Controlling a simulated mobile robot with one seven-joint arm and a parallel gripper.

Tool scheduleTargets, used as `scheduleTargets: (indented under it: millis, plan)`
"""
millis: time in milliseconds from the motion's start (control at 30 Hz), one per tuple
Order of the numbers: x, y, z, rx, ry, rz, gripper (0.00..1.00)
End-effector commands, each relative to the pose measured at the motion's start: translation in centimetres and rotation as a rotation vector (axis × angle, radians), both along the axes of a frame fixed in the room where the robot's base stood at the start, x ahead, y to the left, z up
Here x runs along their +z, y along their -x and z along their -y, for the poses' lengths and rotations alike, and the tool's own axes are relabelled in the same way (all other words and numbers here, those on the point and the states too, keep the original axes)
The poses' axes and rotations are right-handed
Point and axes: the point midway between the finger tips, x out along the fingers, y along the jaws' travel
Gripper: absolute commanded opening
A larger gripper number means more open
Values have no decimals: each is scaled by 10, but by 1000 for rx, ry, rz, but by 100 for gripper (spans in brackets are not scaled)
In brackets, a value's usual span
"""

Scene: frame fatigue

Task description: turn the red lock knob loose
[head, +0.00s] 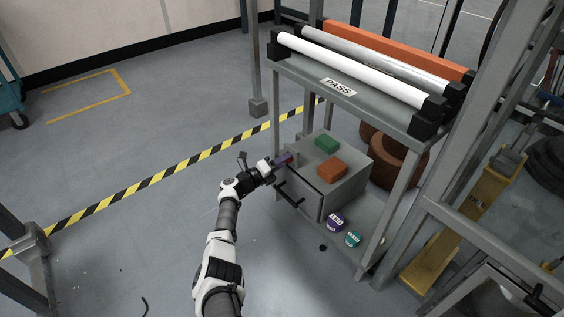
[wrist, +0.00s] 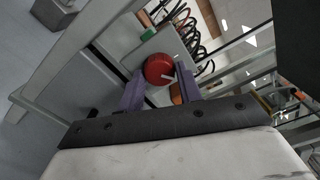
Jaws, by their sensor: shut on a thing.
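The red lock knob (wrist: 159,69) is round with a pale mark on its face. In the wrist view it sits between the two purple fingers of my gripper (wrist: 160,88), which are shut on it. In the head view my gripper (head: 284,160) reaches the upper left side of a grey box (head: 327,190) on the lower shelf of a rack. There the fingers mostly hide the knob. A dark bar handle (head: 290,194) sticks out of the box front, below my gripper.
A green block (head: 327,144) and an orange block (head: 332,169) lie on the box. A purple disc (head: 335,222) and a teal disc (head: 353,239) lie on the shelf in front. The upper shelf, marked PASS (head: 339,87), overhangs behind.

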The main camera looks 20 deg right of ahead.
Motion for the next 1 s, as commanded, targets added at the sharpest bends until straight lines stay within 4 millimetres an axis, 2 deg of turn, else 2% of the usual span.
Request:
scheduleTargets:
  millis: [600,1000]
  plan:
    - [2,1,0,-2,195,-543,12]
    - [2,1,1,-2,285,-789,12]
